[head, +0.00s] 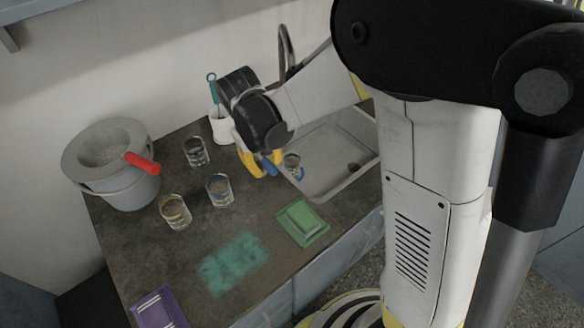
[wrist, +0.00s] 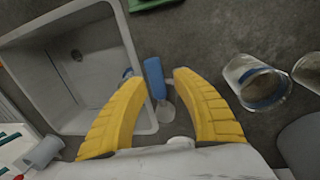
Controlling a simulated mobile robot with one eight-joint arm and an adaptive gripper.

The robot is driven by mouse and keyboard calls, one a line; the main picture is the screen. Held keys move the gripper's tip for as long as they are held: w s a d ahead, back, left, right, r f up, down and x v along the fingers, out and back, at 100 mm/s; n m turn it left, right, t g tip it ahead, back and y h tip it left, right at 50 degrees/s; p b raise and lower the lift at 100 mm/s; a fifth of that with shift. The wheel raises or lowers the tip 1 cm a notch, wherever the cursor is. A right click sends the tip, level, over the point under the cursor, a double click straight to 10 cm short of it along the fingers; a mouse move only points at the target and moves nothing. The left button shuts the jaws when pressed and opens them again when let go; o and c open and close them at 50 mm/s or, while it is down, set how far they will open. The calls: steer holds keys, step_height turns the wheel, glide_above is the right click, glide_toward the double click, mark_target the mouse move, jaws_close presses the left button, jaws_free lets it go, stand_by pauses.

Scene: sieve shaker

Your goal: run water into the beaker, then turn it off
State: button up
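A clear glass vessel with blue at its base, apparently the beaker (head: 292,161), stands at the left side of the grey sink (head: 345,172) in the head view. I cannot tell its water level. The tap's curved spout (head: 284,45) rises behind my arm. A blue handle (wrist: 154,76), apparently the tap lever, sits beside the sink rim in the wrist view. My gripper (wrist: 160,76) is open, with its yellow fingers on either side of the handle and visible gaps.
Several glasses stand left of my gripper, including one (head: 220,190) near it. A grey bucket with a sieve (head: 112,165) and red handle is at far left. A white brush holder (head: 221,127) stands behind.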

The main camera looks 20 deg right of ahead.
steer(key=shift+r, duration=0.1)
step_height(320, 180, up, 12)
steer(key=a, duration=0.1)
steer(key=shift+s+a, duration=0.35)
stand_by(0.5)
steer(key=s+d+r+m+t+y, duration=0.1)
steer(key=s+d+m+t, duration=0.3)
steer(key=s+d, duration=0.8)
steer(key=s+r+t, duration=0.1)
steer(key=t, duration=0.1)
steer(key=shift+s+d+r+t+y, duration=0.15)
steer(key=shift+s+d+t+y, duration=0.05)
steer(key=shift+s+t+y, duration=0.1)
stand_by(1.0)
